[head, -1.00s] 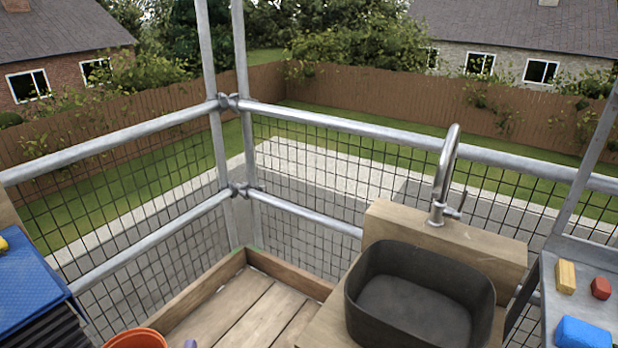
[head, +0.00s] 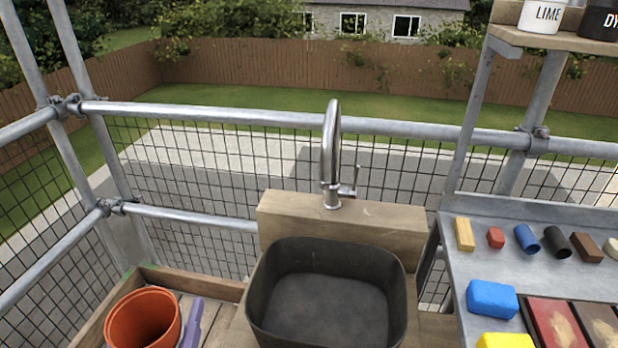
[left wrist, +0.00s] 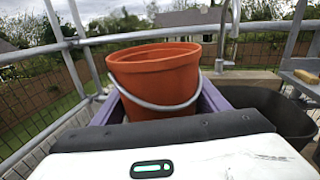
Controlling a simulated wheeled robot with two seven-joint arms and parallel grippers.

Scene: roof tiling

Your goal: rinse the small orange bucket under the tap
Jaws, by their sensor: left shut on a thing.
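The small orange bucket (head: 143,319) is at the lower left of the head view, upright, with its open top showing. It also fills the middle of the left wrist view (left wrist: 155,72), with a pale wire handle hanging across its side. My left gripper (head: 191,325) has purple fingers, one on each side of the bucket in the left wrist view, and is shut on it. The curved metal tap (head: 330,150) stands behind the dark basin (head: 265,320). The bucket is left of the basin and apart from the tap. My right gripper is not in view.
A wooden block (head: 385,232) stands behind the basin. Metal rails (head: 200,114) with wire mesh enclose the platform. A grey bench (head: 465,268) at the right holds coloured blocks, a blue sponge-like block (head: 492,299) and short tubes. The basin looks empty.

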